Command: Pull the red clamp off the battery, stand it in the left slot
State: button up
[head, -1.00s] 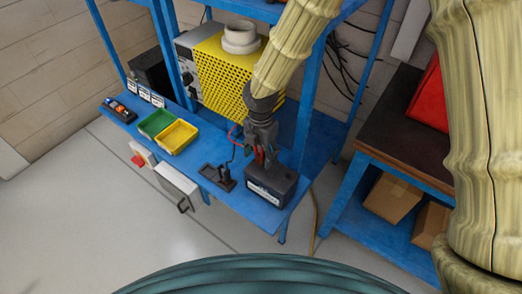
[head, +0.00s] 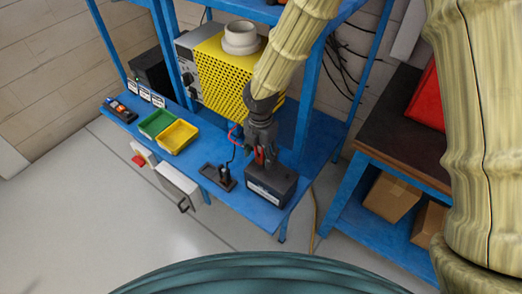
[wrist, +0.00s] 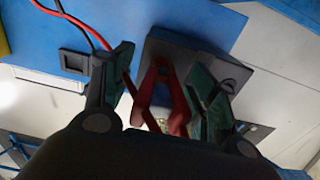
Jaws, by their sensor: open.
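The red clamp (wrist: 172,98) sits at the black battery (wrist: 185,46) between my gripper's fingers. In the head view a little of the red clamp (head: 259,156) shows, mostly hidden by my gripper. My gripper (wrist: 163,82) is open, with one green-padded finger on each side of the clamp; I cannot tell if either touches it. It also shows above the battery's left part in the head view (head: 262,158). The black holder (head: 208,171) lies left of the battery, with a dark upright piece in its right part. The wrist view shows a square slot in the holder (wrist: 75,62).
A red cable and a black cable (wrist: 93,28) run near the holder. A green bin (head: 157,123) and a yellow bin (head: 177,137) stand left on the blue bench (head: 255,212). A yellow mesh-covered unit (head: 222,75) stands behind. The bench's front edge is close to the battery.

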dwell(0.3)
grip_shut()
jog(key=shift+r, duration=0.2)
jog(key=shift+r+p, duration=2.6)
jog(key=shift+r, duration=0.15)
jog(key=shift+r, duration=0.15)
jog(key=shift+r+p, duration=2.2)
jog(key=shift+r, duration=0.2)
